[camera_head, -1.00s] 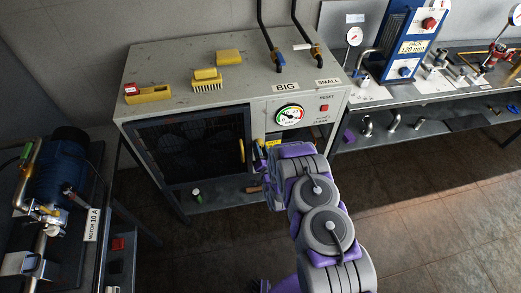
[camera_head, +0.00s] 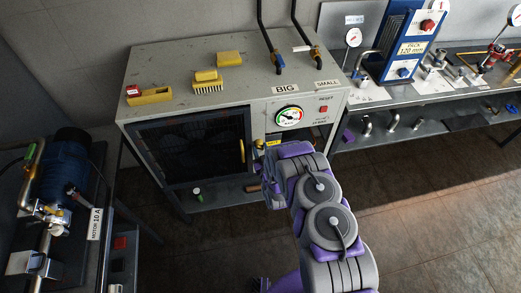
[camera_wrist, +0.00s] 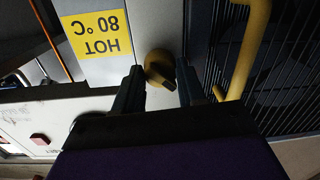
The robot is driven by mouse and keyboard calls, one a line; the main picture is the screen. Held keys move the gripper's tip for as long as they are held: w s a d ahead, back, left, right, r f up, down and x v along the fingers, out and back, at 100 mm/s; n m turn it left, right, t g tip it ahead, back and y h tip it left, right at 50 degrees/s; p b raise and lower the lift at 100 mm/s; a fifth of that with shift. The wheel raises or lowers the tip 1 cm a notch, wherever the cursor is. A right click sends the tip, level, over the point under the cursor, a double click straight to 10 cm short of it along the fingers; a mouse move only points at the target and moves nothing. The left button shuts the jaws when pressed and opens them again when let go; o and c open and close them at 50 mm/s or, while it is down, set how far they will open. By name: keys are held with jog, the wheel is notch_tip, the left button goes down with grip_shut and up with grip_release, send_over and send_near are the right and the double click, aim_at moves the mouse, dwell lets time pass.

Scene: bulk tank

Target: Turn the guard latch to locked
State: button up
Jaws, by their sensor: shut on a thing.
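The guard latch (camera_wrist: 158,68) is a small round yellow knob with a dark tab. It sits between the yellow HOT 80 °C label (camera_wrist: 97,34) and the mesh guard door. In the wrist view my gripper (camera_wrist: 160,85) has one dark finger on each side of the latch and is shut on it. The door looks closed. The yellow door handle (camera_wrist: 250,50) stands right of my fingers in the wrist view.
The grey cabinet (camera_head: 175,60) carries yellow brushes and blocks on top. A gauge (camera_head: 288,117) and a red button (camera_head: 323,109) are on its front panel. A motor bench (camera_head: 65,180) stands at left, another bench at right. The floor between is clear.

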jog(key=n+b, duration=0.2)
jog(key=n, duration=0.6)
jog(key=shift+a+h+b, duration=0.15)
jog(key=shift+h+b, duration=0.15)
jog(key=shift+b, duration=0.1)
jog(key=shift+s+n, duration=0.1)
jog(key=shift+n, duration=0.3)
jog(key=o, duration=1.1)
jog(key=shift+a, duration=0.1)
jog(key=shift+c, duration=0.2)
